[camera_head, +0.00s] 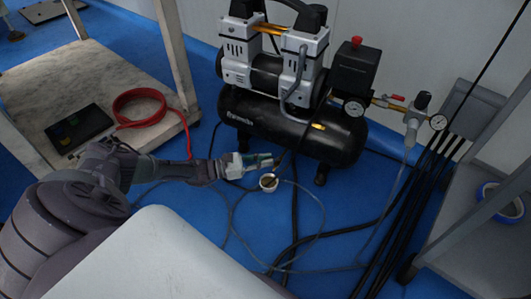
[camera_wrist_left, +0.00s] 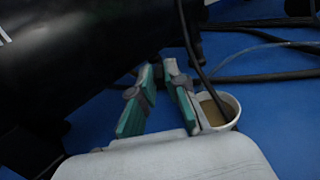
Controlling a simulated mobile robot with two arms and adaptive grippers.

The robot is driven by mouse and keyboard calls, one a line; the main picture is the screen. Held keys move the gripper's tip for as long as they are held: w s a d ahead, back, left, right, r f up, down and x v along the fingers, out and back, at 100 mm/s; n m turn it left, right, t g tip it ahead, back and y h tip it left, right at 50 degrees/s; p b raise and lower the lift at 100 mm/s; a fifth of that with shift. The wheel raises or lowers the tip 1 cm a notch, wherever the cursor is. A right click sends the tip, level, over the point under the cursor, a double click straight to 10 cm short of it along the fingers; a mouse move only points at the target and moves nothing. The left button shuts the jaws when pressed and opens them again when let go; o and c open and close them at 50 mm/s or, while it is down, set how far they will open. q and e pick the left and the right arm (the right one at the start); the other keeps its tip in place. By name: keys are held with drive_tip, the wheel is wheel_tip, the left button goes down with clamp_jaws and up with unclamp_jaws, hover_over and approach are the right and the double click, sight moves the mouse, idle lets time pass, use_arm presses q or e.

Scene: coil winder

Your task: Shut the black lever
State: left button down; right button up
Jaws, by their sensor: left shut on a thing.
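My left gripper (camera_head: 268,160) reaches in from the left, low at the front of the black air compressor tank (camera_head: 245,115). In the left wrist view its two green-padded fingers (camera_wrist_left: 160,80) stand close together beside the underside of the tank (camera_wrist_left: 85,50). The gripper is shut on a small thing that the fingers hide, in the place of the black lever. I cannot make out the lever itself or its angle. My right gripper is not in view.
A white cup (camera_head: 268,183) with brownish liquid stands on the blue floor just below the fingers, with a black hose (camera_wrist_left: 198,50) running into it. Cables cross the floor. A wooden shelf (camera_head: 60,75) stands left, a grey table (camera_head: 470,220) right.

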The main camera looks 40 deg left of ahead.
use_arm(q)
drive_tip(key=shift+w+a+m+g+h, duration=0.15)
drive_tip(key=shift+w+m+g+h, duration=0.05)
drive_tip(key=shift+m+g+h, duration=0.35)
drive_tip(key=shift+w+a+m+g+h, duration=0.15)
drive_tip(key=shift+m+g+h, duration=0.3)
drive_tip(key=shift+g+h, duration=0.2)
drive_tip(key=shift+m+g, duration=0.3)
drive_tip(key=c, duration=1.2)
unclamp_jaws()
drive_tip(key=v, duration=0.7)
drive_tip(key=shift+a+f, duration=0.1)
drive_tip(key=shift+a, duration=0.15)
